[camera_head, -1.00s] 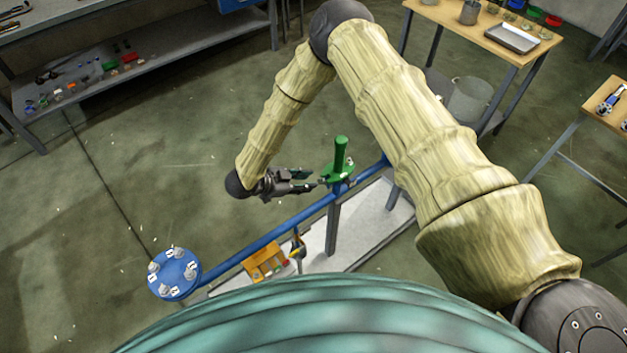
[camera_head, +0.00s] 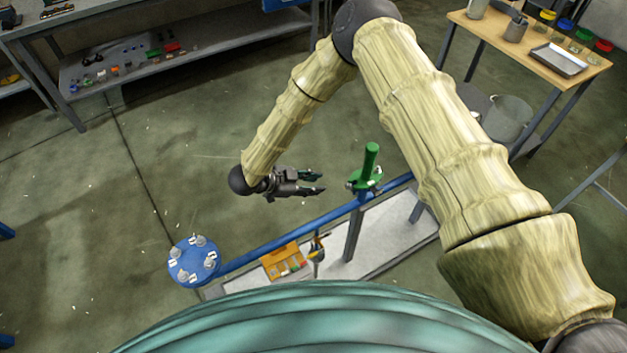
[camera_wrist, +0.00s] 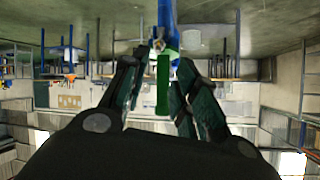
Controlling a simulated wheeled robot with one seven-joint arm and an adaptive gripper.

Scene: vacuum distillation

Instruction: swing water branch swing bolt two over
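A green fitting with an upright green handle (camera_head: 370,162) stands on the blue pipe (camera_head: 290,235), with small metal parts at its base. In the wrist view the green handle (camera_wrist: 164,85) appears between my fingers, some way beyond them. A blue round flange (camera_head: 190,270) at the pipe's left end carries several grey bolts with white tags, too small to read. I cannot tell which part is swing bolt two. My gripper (camera_head: 318,182) is left of the green fitting, apart from it, with its fingers spread and empty; it also shows in the wrist view (camera_wrist: 155,100).
An orange box (camera_head: 285,262) sits under the pipe on a pale base plate (camera_head: 385,243). A wooden table (camera_head: 490,32) with a metal tray (camera_head: 558,60) and a grey bucket (camera_head: 505,118) stand at the upper right. Open floor lies left of the pipe.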

